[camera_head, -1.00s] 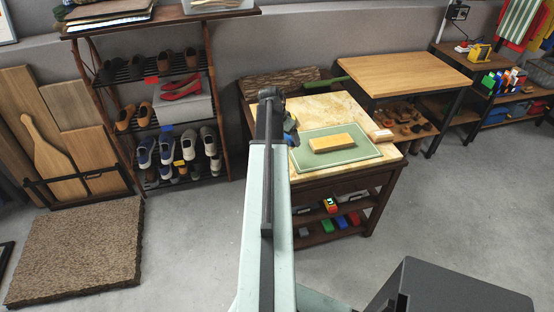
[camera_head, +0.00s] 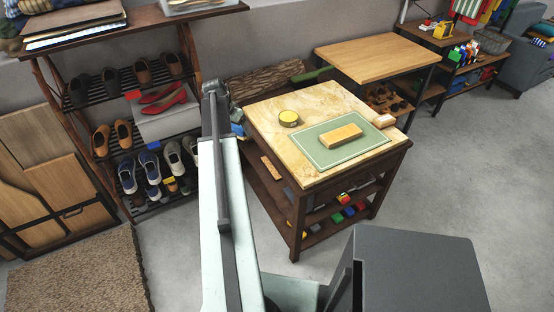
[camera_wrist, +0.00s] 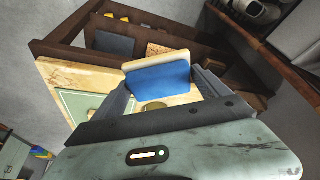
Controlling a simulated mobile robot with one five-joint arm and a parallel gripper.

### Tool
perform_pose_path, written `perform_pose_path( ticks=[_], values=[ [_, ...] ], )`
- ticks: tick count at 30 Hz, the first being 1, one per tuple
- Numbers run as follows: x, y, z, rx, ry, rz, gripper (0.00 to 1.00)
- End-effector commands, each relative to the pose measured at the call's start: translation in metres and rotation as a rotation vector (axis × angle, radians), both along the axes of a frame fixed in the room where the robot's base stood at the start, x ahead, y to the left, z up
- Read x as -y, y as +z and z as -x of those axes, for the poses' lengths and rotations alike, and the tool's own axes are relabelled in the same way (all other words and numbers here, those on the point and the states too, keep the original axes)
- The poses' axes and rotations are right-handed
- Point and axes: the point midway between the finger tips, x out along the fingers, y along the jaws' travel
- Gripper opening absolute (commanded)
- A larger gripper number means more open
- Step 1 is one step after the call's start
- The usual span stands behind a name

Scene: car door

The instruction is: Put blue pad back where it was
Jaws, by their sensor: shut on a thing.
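The blue pad (camera_wrist: 158,80) is a block with a blue face and a pale wood-coloured edge. In the wrist view it is between the two fingers of my gripper (camera_wrist: 165,92), which is shut on it. It is held clear, near the side of the worktable. In the head view the gripper end (camera_head: 215,90) is left of the worktable (camera_head: 265,112), and a bit of blue (camera_head: 237,130) shows beside the arm; the rest of the pad is hidden there.
A shoe rack (camera_head: 140,125) stands left of the arm. Floor at right is clear.

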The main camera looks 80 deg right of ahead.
Motion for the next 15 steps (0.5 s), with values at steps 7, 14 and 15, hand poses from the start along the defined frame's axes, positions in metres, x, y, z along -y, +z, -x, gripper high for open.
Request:
perform_pose_path(
  ticks=[7,14,15],
  values=[
    [-0.002,0.0,-0.009,0.0,0.013,0.0,0.53],
    [-0.019,-0.013,0.017,0.0,-0.048,-0.002,0.53],
    [-0.027,-0.018,0.03,0.0,-0.079,-0.003,0.53]
  ],
)
